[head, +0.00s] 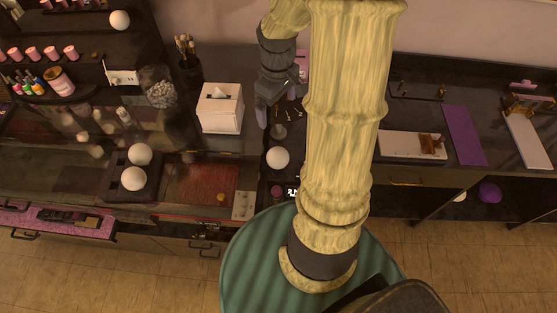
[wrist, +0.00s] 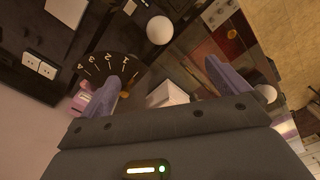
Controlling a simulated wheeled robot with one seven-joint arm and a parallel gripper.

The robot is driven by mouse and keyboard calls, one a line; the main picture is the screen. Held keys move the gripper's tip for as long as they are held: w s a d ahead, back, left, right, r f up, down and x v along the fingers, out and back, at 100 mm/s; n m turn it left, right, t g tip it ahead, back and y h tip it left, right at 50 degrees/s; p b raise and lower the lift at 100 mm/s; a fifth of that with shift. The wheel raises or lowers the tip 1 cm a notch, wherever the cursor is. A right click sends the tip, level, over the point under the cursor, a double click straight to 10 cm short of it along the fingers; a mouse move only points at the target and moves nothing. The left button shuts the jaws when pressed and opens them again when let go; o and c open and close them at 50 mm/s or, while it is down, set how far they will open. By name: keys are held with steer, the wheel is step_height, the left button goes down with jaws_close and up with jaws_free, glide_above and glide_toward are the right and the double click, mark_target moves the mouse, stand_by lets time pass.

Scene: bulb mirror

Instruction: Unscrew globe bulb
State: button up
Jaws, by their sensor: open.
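Several white globes are in view. In the head view, one globe (head: 278,158) sits below my gripper on the dark surface, two globes (head: 140,154) (head: 133,179) sit together on a dark holder, and one globe (head: 120,20) is at the upper left. I cannot tell which is the task's bulb. My gripper (head: 277,106) points down, apart from the nearest globe. In the wrist view, my gripper (wrist: 166,82) has its fingers wide apart with nothing held. One globe (wrist: 160,30) lies beyond the fingers there, and another (wrist: 265,93) is right of the right finger.
A white tissue box (head: 220,108) stands left of my gripper. A jar (head: 160,88) and brushes (head: 187,50) are behind it. A numbered dark dial (wrist: 110,72) is near the left finger. A white tray (head: 412,146) and purple mat (head: 465,135) lie on the right counter.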

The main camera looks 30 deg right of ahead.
steer(key=shift+c, duration=0.2)
steer(key=shift+c, duration=0.5)
steer(key=s+a+f+m+t+b, duration=0.1)
steer(key=s+a+f+m+b, duration=0.1)
steer(key=a, duration=0.4)
steer(key=s+a+f+m+t+b, duration=0.1)
steer(key=s+a+f+m+b, duration=0.1)
steer(key=s+a+f+b, duration=0.2)
steer(key=shift+a+f+t+b, duration=0.3)
steer(key=shift+a+f+b, duration=0.25)
steer(key=shift+a+b, duration=0.45)
steer(key=shift+s+d, duration=0.1)
steer(key=shift+d, duration=0.05)
